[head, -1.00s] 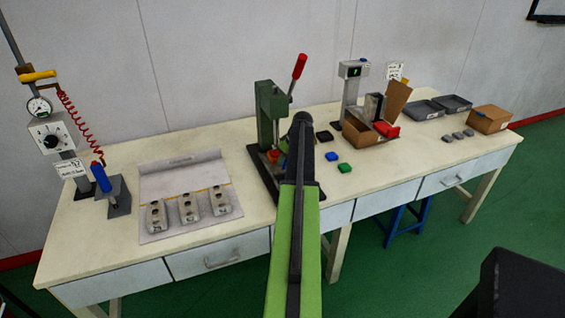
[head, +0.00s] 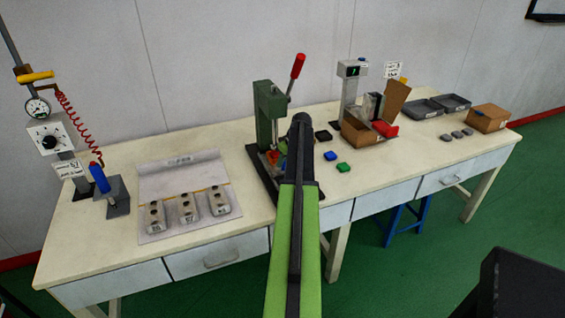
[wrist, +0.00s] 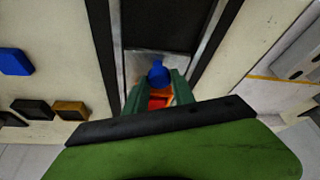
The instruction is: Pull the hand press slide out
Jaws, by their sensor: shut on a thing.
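The green hand press (head: 270,115) with its red-tipped lever (head: 297,68) stands mid-table on a dark base. In the wrist view, its slide shows as a light metal plate (wrist: 140,66) between two long dark rails. A blue knob (wrist: 158,74) stands on the plate. My gripper (wrist: 157,82) has its two green fingers on either side of this knob and is shut on it. An orange-red part (wrist: 158,102) shows between the fingers. In the head view my arm hides the gripper and most of the slide.
Blue (head: 330,156), green (head: 343,168) and black (head: 323,135) blocks lie right of the press. A mat (head: 175,180) with three grey moulds lies left. Further right are a cardboard box (head: 365,138) and grey trays (head: 423,108).

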